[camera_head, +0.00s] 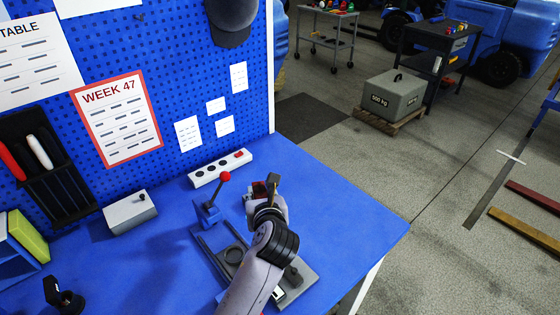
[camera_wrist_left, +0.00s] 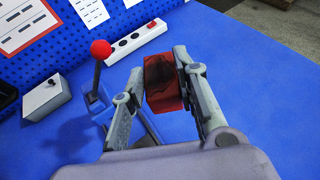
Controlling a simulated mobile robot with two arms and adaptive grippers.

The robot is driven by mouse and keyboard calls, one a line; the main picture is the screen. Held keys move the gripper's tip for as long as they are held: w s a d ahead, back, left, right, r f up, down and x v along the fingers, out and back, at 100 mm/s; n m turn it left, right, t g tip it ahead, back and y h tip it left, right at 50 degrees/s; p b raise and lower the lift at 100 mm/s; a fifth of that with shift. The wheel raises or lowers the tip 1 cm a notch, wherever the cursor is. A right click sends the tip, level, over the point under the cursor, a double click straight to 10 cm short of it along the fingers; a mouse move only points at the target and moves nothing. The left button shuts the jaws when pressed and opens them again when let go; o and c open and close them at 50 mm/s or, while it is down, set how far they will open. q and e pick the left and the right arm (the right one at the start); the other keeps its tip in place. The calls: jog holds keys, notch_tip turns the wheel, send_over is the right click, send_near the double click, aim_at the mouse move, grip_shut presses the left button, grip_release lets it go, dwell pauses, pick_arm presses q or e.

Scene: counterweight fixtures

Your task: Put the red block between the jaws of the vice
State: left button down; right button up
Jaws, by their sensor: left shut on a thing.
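My left gripper (camera_head: 264,188) is shut on the red block (camera_wrist_left: 163,97), which has a dark face and sits between the fingers in the left wrist view. In the head view the block is mostly hidden by the gripper. It is held above the blue bench, to the right of the red-knobbed lever (camera_head: 225,177). The lever rises from a blue fixture (camera_head: 208,213) on a grey base, which looks like the vice. It also shows in the left wrist view (camera_wrist_left: 98,100), left of the gripper. My arm covers part of the base, and I cannot make out the jaws clearly.
A power strip (camera_head: 219,168) and a grey box (camera_head: 130,212) stand at the back of the blue bench (camera_head: 340,215). The pegboard (camera_head: 190,90) rises behind. A black object (camera_head: 64,296) is at the lower left. The bench is clear on the right.

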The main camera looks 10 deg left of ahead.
pick_arm(q)
jog(key=s+a+r, duration=0.1)
jog(key=s+r, duration=0.1)
jog(key=s, duration=0.6)
jog(key=s+a+r+n+y+b, duration=0.1)
jog(key=s+r, duration=0.1)
jog(key=s, duration=0.6)
jog(key=shift+a+r, duration=0.25)
jog(key=shift+w, duration=0.1)
